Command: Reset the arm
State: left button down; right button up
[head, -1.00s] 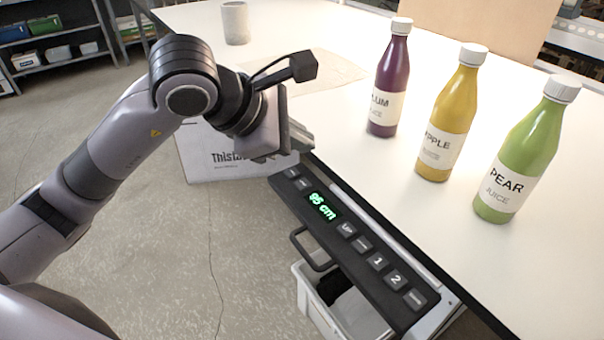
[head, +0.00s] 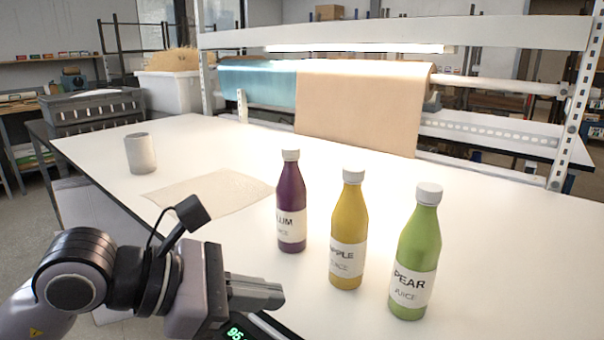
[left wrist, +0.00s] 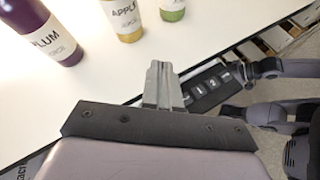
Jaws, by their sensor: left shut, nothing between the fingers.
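My left gripper (head: 280,293) is in the lower left of the head view, above the table's near edge. Its grey fingers are closed together with nothing between them. They also show closed in the left wrist view (left wrist: 160,68), beside the dark control panel (left wrist: 205,88). The panel's green display (head: 236,333) is only partly seen at the bottom of the head view. No fingers of my right gripper can be made out; parts of my own body show at the right of the left wrist view.
Upright plum (head: 291,205), apple (head: 348,235) and pear (head: 415,255) juice bottles stand on the white table (head: 500,240), right of the gripper. A kraft sheet (head: 210,192) and grey cup (head: 140,153) lie farther left. A paper-roll rack (head: 365,100) stands behind.

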pick_arm(q)
jog(key=s+d+r+n+g+h, duration=0.1)
jog(key=s+d+r+g+h, duration=0.1)
jog(key=s+d+r+h, duration=0.25)
jog(key=a+r+n+t+h, duration=0.6)
jog(key=r+n+t+h, duration=0.15)
jog(key=n, duration=0.45)
jog(key=w+a+f+n+t+y, duration=0.4)
jog(key=a+f+n+y, duration=0.4)
jog(key=n+y, duration=0.55)
jog(key=w+a+f+n+t+y, duration=0.4)
jog(key=a+f+n+y, duration=0.55)
jog(key=n, duration=0.75)
jog(key=s+f+n+g+y, duration=0.1)
jog(key=s+f+n+g, duration=0.2)
jog(key=s+f+g, duration=0.45)
jog(key=s+f+n+g+y, duration=0.1)
jog(key=s+f+n+g, duration=0.3)
jog(key=f, duration=0.7)
jog(key=s+d+f+g+h, duration=0.2)
jog(key=s+f+g, duration=0.25)
jog(key=s, duration=0.55)
jog(key=w+d+f+t+h+p, duration=0.2)
jog(key=w+f+t+p, duration=0.1)
jog(key=w+t+p, duration=0.2)
jog(key=shift+w+d+f+m+t+p, duration=0.2)
jog(key=shift+w+f+m+t+p, duration=0.2)
jog(key=shift+w+t, duration=0.65)
